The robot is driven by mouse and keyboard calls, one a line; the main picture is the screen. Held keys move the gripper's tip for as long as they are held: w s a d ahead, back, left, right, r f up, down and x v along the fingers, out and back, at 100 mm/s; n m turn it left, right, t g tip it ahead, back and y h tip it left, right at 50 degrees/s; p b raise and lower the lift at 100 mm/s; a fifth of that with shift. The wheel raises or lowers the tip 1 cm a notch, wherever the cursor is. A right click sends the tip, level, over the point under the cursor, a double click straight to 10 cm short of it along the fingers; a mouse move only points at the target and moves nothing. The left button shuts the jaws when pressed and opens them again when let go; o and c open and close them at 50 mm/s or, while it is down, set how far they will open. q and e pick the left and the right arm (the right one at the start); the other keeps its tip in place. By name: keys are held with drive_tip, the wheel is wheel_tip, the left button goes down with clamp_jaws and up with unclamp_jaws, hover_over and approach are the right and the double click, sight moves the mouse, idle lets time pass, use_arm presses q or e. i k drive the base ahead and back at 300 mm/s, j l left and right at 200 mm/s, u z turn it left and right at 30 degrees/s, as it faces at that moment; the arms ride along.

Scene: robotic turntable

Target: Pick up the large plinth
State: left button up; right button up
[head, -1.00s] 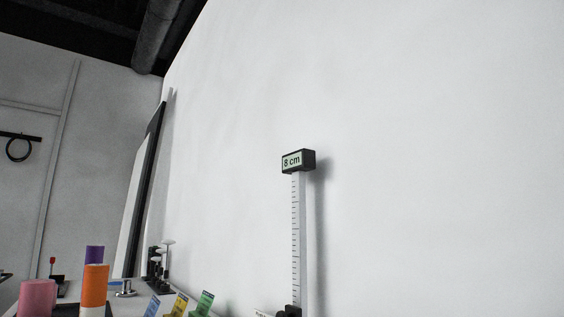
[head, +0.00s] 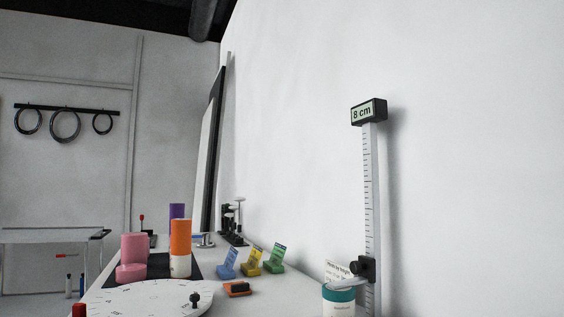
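No thing in the head view is clearly marked as the large plinth, and I cannot tell which one it is. A pink cylinder (head: 134,248) with a wider pink piece at its foot stands at the lower left. An orange cylinder (head: 181,237) with a white lower part stands to its right. A purple cylinder (head: 177,211) shows behind them. A white cylinder with a teal top (head: 340,300) stands at the bottom right, cut off by the frame edge. Neither of my grippers is in view.
A white marked disc (head: 135,298) with a black knob lies in front of a black mat (head: 157,268). Blue, yellow and green card holders (head: 250,262) and an orange block (head: 238,289) stand to the right. A height gauge (head: 369,190) reading "8 cm" rises by the wall.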

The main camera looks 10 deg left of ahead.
sight(134, 246)
drive_tip(key=k+j+u, duration=0.1)
drive_tip(key=j+u, duration=0.3)
drive_tip(key=j, duration=0.55)
drive_tip(key=j+u, duration=0.35)
drive_tip(key=j, duration=0.6)
drive_tip(key=i+j, duration=0.15)
